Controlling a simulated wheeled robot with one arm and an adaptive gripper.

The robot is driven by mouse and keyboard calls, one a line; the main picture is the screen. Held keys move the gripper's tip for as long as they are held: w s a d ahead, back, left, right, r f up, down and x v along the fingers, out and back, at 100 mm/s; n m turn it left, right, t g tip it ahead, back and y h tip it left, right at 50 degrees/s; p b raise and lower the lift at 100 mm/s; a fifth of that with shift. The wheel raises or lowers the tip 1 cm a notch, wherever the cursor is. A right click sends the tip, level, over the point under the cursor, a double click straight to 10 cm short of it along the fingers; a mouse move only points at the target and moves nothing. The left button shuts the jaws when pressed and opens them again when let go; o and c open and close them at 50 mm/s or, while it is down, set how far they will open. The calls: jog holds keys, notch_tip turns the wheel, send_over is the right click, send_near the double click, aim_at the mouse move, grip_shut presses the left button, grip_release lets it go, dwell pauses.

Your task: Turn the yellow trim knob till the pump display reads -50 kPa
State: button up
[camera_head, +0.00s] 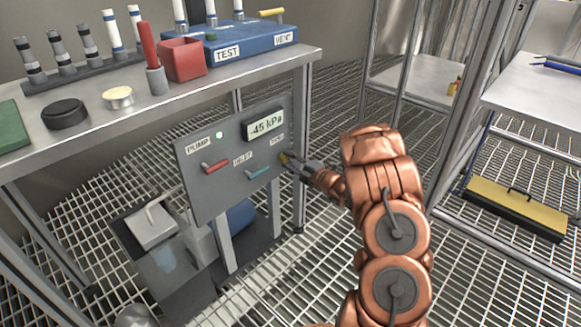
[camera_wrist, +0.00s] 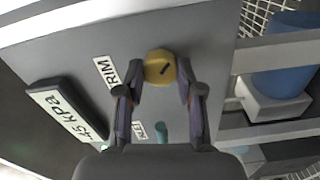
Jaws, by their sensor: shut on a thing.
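The yellow trim knob (camera_wrist: 158,62) sits on the grey pump panel (camera_head: 212,185), beside the TRIM label (camera_wrist: 105,72). A short dark mark on its face lies at a slant. My gripper (camera_wrist: 162,78) has a finger on each side of the knob and is shut on it. In the head view the knob (camera_head: 284,158) is small and partly covered by my gripper (camera_head: 290,162). The pump display (camera_head: 265,125) reads -45 kPa; it also shows tilted in the wrist view (camera_wrist: 62,113).
The panel also carries a red handle (camera_head: 215,167), a teal handle (camera_head: 258,172) and a green light (camera_head: 219,135). The workbench (camera_head: 190,95) above holds a blue TEST/VENT box (camera_head: 245,40) and a red cup (camera_head: 183,60). A shelf rack (camera_head: 530,90) stands at the right.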

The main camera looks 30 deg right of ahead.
jog(key=shift+n, duration=0.4)
jog(key=o, duration=1.2)
jog(key=shift+c, duration=0.2)
jog(key=v, duration=1.2)
